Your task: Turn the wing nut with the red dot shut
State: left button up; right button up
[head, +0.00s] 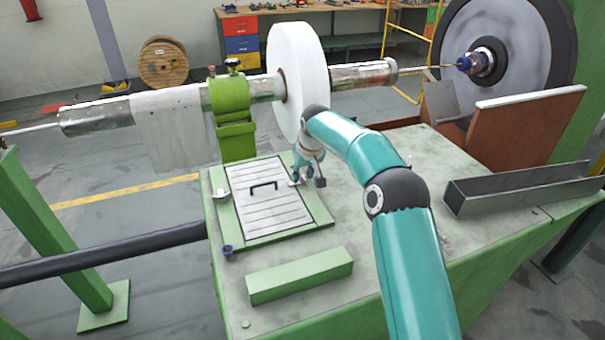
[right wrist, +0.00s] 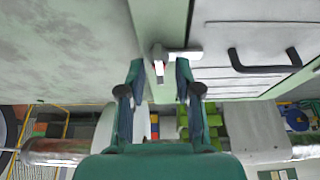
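The wing nut (right wrist: 182,54) is a pale grey lever at the edge of the slatted cover, with a small red mark on its near end in the right wrist view. It points sideways across the cover's frame there. In the head view the wing nut (head: 294,183) is small and partly beside my gripper. My right gripper (head: 307,181) is low over the cover's right edge. In the right wrist view my right gripper (right wrist: 157,76) has its two fingers apart, with the nut's red-marked end in line with the gap. Contact cannot be told. My left gripper is out of view.
The slatted cover (head: 250,212) has a black handle (head: 264,184). A green block (head: 299,275) and a blue ring-shaped part (head: 227,251) are in front. A white disc (head: 297,70) on a shaft stands behind my gripper. A steel channel (head: 520,187) lies to the right.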

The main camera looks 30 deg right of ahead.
jog(key=v, duration=1.2)
jog(key=shift+f, duration=0.1)
dwell(0.4)
